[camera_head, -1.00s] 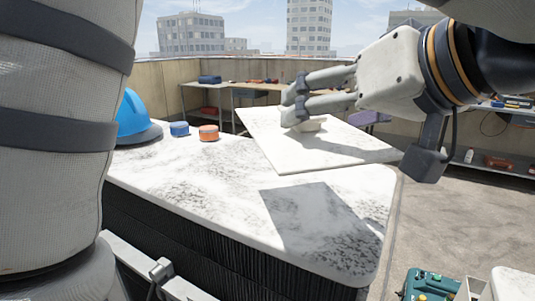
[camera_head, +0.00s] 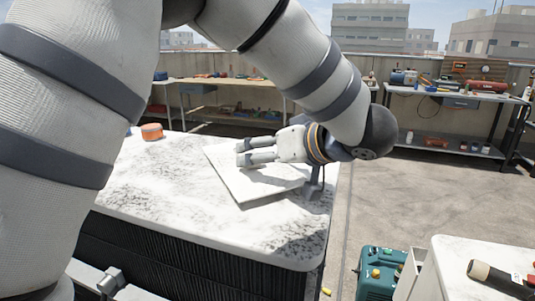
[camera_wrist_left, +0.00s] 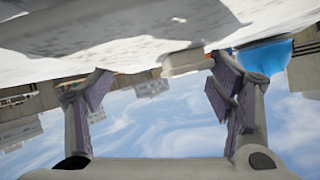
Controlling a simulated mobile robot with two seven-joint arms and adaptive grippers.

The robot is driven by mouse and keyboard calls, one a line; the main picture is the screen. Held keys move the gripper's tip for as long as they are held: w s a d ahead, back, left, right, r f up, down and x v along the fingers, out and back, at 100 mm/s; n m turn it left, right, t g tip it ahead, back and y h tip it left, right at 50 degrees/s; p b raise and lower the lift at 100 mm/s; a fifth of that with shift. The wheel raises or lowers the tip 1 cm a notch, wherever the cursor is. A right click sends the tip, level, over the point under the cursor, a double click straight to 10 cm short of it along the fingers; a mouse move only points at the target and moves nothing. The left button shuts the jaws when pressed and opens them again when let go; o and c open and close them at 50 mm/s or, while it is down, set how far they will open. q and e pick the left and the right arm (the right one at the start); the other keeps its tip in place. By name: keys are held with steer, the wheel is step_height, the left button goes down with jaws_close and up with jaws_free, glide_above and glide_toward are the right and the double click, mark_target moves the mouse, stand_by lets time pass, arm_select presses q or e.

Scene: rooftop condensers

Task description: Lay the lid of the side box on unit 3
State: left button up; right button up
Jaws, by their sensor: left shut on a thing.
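The lid, a flat white square panel (camera_head: 238,187), is over the marbled white top of a condenser unit (camera_head: 150,190) with dark finned sides. My left gripper (camera_head: 243,153) reaches in from the right and is shut on the lid's upper side; the grip point is partly hidden by the fingers. The lid is low, and I cannot tell whether it touches the top. In the left wrist view the two fingers (camera_wrist_left: 160,85) stand either side of a pale block. No unit number is readable. My right gripper is not in view.
An orange round item (camera_head: 152,131) stands on the unit's far left. A green case (camera_head: 379,273) and a white-topped stand (camera_head: 455,258) with a dark-handled tool are at lower right. Workbenches line the back wall. Bare roof floor lies between.

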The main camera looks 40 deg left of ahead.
arm_select(q)
steer(key=shift+s, duration=0.1)
steer(key=shift+f, duration=0.5)
steer(key=o, duration=1.4)
steer(key=shift+c, duration=0.2)
steer(key=shift+r, duration=0.25)
steer(key=v, duration=1.2)
steer(key=shift+d+r, duration=0.1)
steer(key=shift+r, duration=0.25)
